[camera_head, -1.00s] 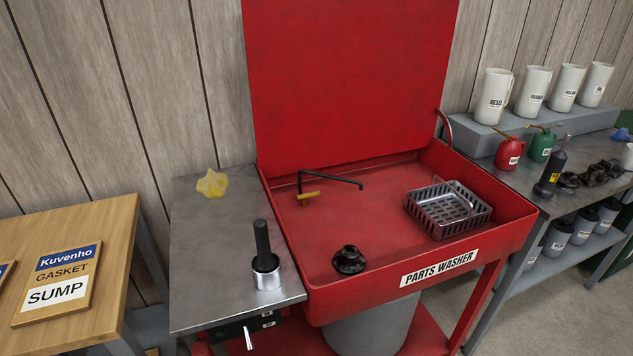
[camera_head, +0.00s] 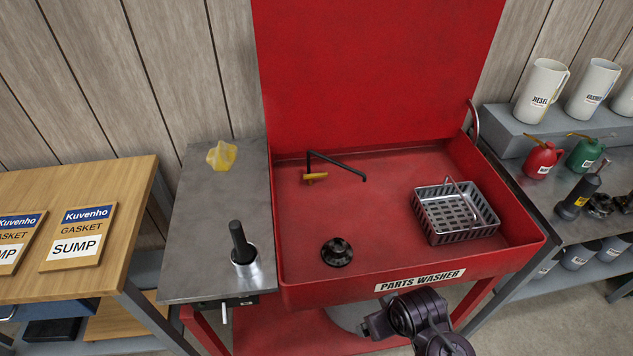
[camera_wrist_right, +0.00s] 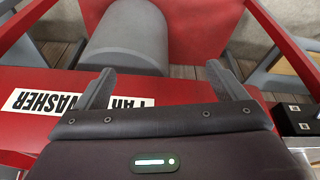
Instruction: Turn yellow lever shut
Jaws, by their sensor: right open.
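The yellow lever (camera_head: 315,177) sits on the black spout pipe (camera_head: 337,165) at the back left inside the red parts washer (camera_head: 420,283). It lies about sideways in the head view. In the head view, part of my right arm shows at the bottom, in front of the washer's front edge. My right gripper (camera_wrist_right: 158,90) shows in the right wrist view, open and empty, its two fingers apart near the PARTS WASHER label. It is well away from the lever, which is not in the wrist view. My left gripper is not in view.
A black round part (camera_head: 337,251) and a wire basket (camera_head: 452,212) rest in the washer basin. The basin around the lever is clear.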

